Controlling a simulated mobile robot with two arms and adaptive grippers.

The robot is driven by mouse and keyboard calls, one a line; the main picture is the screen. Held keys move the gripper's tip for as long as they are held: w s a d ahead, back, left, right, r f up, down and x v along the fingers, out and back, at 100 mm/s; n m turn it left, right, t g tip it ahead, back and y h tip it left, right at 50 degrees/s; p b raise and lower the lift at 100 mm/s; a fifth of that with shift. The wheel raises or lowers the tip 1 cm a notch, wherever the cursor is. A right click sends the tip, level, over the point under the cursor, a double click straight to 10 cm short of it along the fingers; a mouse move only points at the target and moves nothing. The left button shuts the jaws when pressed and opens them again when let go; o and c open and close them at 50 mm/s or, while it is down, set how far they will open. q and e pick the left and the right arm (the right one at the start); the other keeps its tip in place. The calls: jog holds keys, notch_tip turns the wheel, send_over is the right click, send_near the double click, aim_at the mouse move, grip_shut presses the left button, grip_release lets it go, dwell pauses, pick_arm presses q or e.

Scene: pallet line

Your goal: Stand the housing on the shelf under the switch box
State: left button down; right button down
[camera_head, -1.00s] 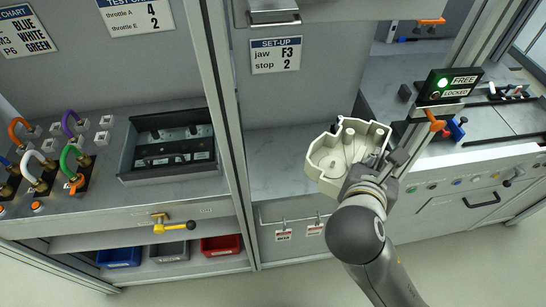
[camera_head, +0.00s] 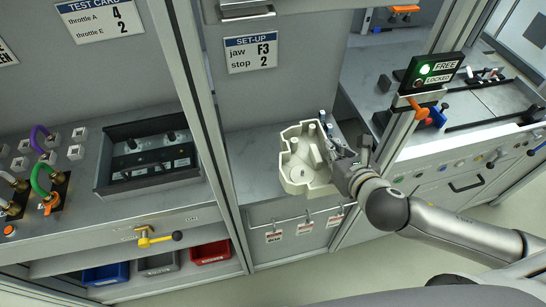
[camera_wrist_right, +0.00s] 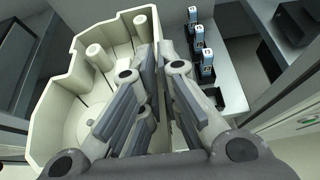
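The housing (camera_head: 297,172) is a cream, open-topped casting with posts inside. In the head view it is in front of the middle bay, its open side toward the camera; I cannot tell whether it touches the surface there. My right gripper (camera_head: 343,165) is shut on its right wall. In the right wrist view the fingers (camera_wrist_right: 155,95) straddle a wall of the housing (camera_wrist_right: 62,105). A dark box with switches (camera_head: 110,165) is set in the left counter. Below that counter is a lower shelf (camera_head: 68,270) with bins. My left gripper is not in view.
The middle bay's surface (camera_head: 255,150) is bare left of the housing. Small blue-topped parts in black holders (camera_wrist_right: 207,75) stand beyond the gripper. A yellow-handled valve (camera_head: 160,239) juts from the left counter front.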

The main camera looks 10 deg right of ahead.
aim_at(305, 137)
jog(key=w+a+f, duration=0.1)
jog(key=w, duration=0.1)
jog(key=w+a+f+p, duration=0.1)
jog(key=w, duration=0.2)
jog(key=w+a+f, duration=0.1)
jog(key=w, duration=0.1)
jog(key=shift+w+a+f, duration=0.3)
jog(key=shift+w+a, duration=0.05)
jog(key=shift+w, duration=0.05)
jog(key=w+f, duration=0.1)
jog(key=w+a+f, duration=0.1)
jog(key=f, duration=0.1)
jog(key=w+f, duration=0.2)
jog(key=shift+a+f, duration=0.1)
jog(key=shift+a, duration=0.3)
jog(key=shift+w+a+f, duration=0.2)
jog(key=shift+w+f, duration=0.25)
jog(key=shift+f, duration=0.2)
jog(key=shift+s+f, duration=0.1)
jog(key=shift+f, duration=1.3)
jog(key=shift+f, duration=0.1)
jog(key=c, duration=1.6)
grip_release()
jog(key=shift+c, duration=0.2)
jog(key=shift+s, duration=0.15)
jog(key=v, duration=1.1)
jog(key=shift+s+r, duration=0.3)
